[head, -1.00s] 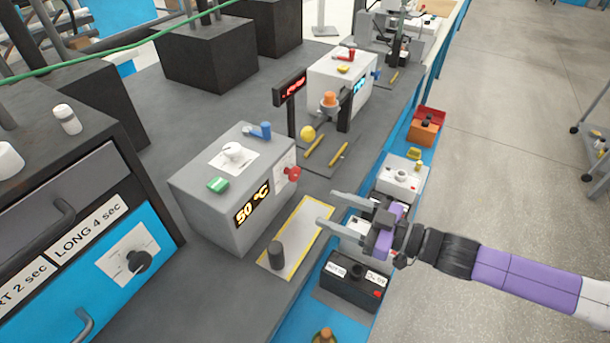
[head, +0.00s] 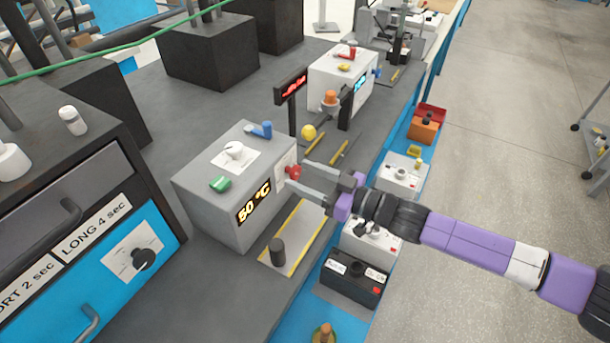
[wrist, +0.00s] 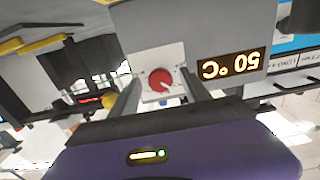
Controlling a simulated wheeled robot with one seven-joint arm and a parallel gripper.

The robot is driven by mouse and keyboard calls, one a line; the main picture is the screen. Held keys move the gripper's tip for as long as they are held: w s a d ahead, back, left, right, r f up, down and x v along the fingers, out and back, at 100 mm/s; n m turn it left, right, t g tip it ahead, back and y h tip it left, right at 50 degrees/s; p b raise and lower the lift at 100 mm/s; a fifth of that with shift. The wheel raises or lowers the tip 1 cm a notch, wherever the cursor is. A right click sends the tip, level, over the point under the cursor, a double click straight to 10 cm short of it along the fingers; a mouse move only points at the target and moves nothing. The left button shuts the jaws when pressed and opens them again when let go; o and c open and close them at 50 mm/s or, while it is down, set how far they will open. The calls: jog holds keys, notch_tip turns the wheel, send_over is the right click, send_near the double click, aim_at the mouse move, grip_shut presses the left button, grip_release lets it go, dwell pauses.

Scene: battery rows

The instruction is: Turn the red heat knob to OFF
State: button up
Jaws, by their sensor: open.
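The red heat knob (head: 293,172) sits on a white plate on the right side of a grey box (head: 208,205), whose display reads 50 °C. In the wrist view the red knob (wrist: 160,79) shows face-on between my fingers, with a pale mark on it. My gripper (head: 295,174) is open, with its two fingers reaching to either side of the knob. I cannot tell whether either finger touches it. The lettering around the knob is too small to read.
A white knob (head: 234,150), a green knob (head: 220,184) and a blue lever (head: 261,130) are on top of the box. A dark cylinder (head: 277,252) stands on a yellow-edged plate below my gripper. Batteries (head: 352,279) line the blue strip at right.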

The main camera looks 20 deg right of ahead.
jog(key=shift+c, duration=0.2)
grip_shut()
jog(key=shift+n, duration=0.4)
jog(key=n, duration=0.3)
jog(key=shift+n, duration=0.3)
jog(key=shift+n+b, duration=0.3)
jog(key=shift+n, duration=2)
